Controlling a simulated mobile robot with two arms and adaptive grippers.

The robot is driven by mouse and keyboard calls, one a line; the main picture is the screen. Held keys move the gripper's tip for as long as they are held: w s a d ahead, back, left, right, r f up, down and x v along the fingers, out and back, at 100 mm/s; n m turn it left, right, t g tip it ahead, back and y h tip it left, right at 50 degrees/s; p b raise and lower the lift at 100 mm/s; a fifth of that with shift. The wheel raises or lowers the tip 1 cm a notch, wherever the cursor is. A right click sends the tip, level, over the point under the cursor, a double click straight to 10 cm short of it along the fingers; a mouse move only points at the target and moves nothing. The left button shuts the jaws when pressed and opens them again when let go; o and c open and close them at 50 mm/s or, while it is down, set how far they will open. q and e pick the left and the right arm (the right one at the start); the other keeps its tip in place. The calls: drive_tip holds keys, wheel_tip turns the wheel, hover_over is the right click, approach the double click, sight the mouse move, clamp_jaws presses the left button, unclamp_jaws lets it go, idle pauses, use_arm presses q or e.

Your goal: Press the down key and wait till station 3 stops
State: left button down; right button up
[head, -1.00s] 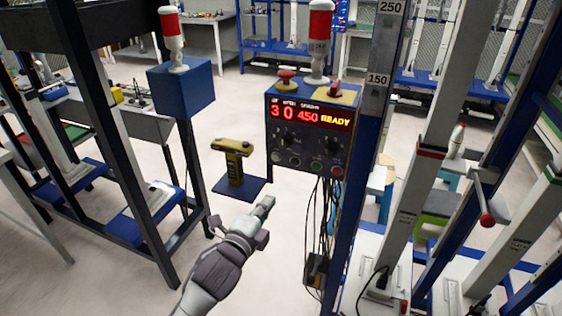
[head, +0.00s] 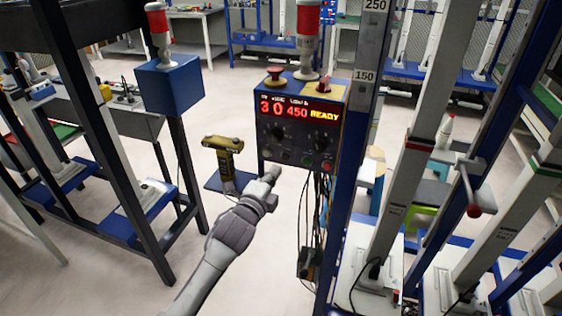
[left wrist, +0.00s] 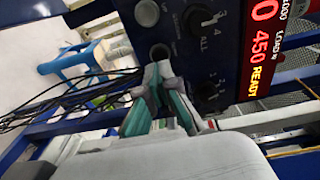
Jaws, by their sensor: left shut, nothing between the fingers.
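The control box (head: 300,135) stands in the middle of the head view. Its red display (head: 297,111) reads 3, 0, 450 and a yellow READY. My left gripper (head: 272,172) is shut and empty, at the lower left of the box front, over part of the button row. In the left wrist view, its closed fingertips (left wrist: 158,70) are beside a round grey button (left wrist: 160,52); I cannot tell whether they touch it. Another grey button (left wrist: 147,13) is farther along the row. The button labels are too small to read surely. My right gripper is not in view.
A red mushroom button (head: 274,75) and a red-white beacon (head: 307,40) are on top of the box. A blue upright (head: 345,190) stands close on its right. Cables (head: 310,225) hang below. A yellow-black device (head: 224,158) on a stand is to the left.

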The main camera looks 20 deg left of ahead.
sight(285, 158)
use_arm(q)
drive_tip(key=w, duration=0.5)
drive_tip(key=shift+d, duration=0.2)
